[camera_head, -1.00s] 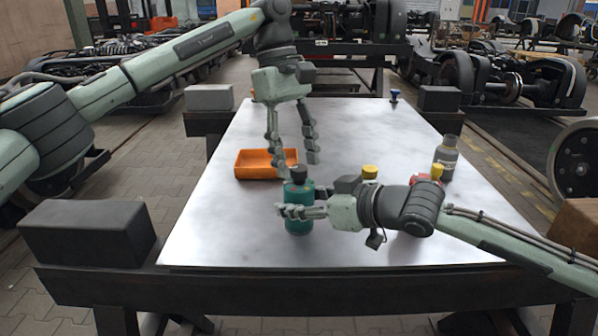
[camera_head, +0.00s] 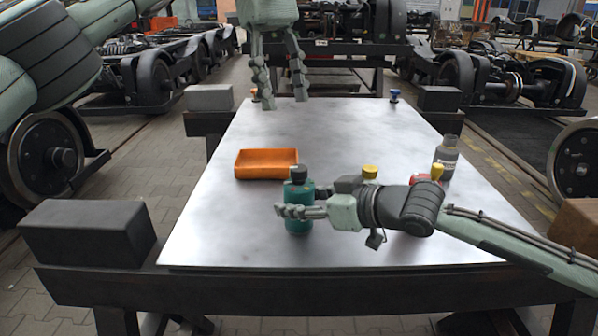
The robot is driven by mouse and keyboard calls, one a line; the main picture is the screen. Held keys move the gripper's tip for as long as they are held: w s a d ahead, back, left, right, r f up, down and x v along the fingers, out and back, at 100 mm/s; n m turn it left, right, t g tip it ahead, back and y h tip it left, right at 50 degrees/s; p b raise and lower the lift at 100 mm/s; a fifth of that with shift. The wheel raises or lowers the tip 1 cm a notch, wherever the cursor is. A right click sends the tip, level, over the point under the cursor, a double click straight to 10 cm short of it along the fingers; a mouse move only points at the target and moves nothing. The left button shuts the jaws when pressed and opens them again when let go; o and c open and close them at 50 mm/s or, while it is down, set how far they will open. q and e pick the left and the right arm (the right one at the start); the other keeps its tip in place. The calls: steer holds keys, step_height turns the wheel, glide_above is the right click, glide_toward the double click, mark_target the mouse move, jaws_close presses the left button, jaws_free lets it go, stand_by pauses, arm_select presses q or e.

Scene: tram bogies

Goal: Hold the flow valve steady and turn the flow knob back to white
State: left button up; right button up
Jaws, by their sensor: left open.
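A teal upright cylinder with a black knob-like top (camera_head: 299,174) stands near the front middle of the table; I take it as the flow valve (camera_head: 300,228). My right gripper (camera_head: 302,207) comes in from the right. One finger lies across the front of the teal body and the other shows partly behind it, so it looks shut around the body below the black top. My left gripper (camera_head: 284,101) is open and empty, pointing down over the far part of the table, well away from the valve. No white mark can be made out on the knob.
An orange tray (camera_head: 266,164) lies left of the valve. A yellow-topped item (camera_head: 370,172), a red item with a yellow top (camera_head: 437,173) and a grey bottle (camera_head: 446,154) stand to the right. A blue knob (camera_head: 394,96) is at the far edge. The left front of the metal table (camera_head: 215,225) is clear.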

steer(key=o, duration=0.5)
steer(key=shift+d, duration=0.1)
steer(key=v, duration=1.2)
steer(key=x, duration=1.1)
steer(key=shift+a, duration=0.2)
arm_select(q)
glide_above(298, 167)
steer(key=w+a, duration=0.1)
step_height(298, 167, down, 6)
steer(key=shift+w+a+f, duration=0.1)
steer(key=shift+f, duration=0.1)
arm_select(e)
steer(key=shift+w+a+f, duration=0.2)
steer(key=shift+w+a, duration=0.05)
steer(key=shift+w, duration=0.05)
arm_select(q)
steer(key=shift+f, duration=0.75)
